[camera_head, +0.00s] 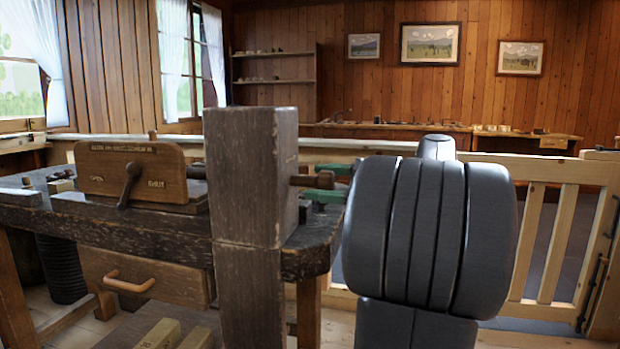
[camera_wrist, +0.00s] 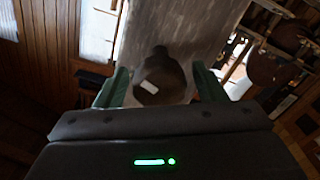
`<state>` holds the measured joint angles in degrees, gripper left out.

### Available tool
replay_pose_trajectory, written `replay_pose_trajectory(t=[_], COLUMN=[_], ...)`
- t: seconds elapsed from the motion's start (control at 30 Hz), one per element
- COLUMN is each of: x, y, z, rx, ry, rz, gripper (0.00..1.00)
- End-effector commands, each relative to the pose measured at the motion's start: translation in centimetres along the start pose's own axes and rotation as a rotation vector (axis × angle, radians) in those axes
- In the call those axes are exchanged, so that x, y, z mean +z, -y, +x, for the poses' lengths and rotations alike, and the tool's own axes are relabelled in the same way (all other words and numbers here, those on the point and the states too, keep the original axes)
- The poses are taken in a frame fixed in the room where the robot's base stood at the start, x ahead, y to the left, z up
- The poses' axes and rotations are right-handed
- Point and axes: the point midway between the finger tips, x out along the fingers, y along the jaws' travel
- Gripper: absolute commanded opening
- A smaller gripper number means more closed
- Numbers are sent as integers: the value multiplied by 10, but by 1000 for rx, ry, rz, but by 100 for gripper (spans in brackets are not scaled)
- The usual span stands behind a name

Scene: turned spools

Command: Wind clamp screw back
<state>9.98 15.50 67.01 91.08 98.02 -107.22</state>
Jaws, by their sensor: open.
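The clamp screw (camera_head: 303,181) is a short brown wooden shaft sticking out of the right side of a dark, worn wooden post (camera_head: 248,175). In the wrist view its dark rounded head (camera_wrist: 163,80) shows a pale mark and stands in front of the grey post face (camera_wrist: 178,28). My gripper (camera_head: 326,186) has green fingers and is beside the screw's outer end. In the wrist view my gripper (camera_wrist: 160,76) is open, with one finger on each side of the head and visible gaps. The screw's far part is hidden in the post.
A dark workbench (camera_head: 150,235) with a drawer (camera_head: 145,275) stands left. On it, a board (camera_head: 130,168) marked OPEN and SHUT carries a lever (camera_head: 130,185). The post rises close before my fingers. A pale wooden railing (camera_head: 550,215) runs behind my arm.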

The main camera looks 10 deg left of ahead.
Motion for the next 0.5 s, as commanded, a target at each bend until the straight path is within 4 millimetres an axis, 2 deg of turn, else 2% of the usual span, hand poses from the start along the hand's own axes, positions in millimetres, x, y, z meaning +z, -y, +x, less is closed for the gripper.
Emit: replay_pose_trajectory(t=[0.1, 0.3, 0.5], x=[-2, -2, -1], y=[-2, -2, -1], z=[-29, -70, -96], rx=[6, 4, 1], ry=[2, 1, 0], rz=[3, 3, 1], gripper=[64, 64, 64])
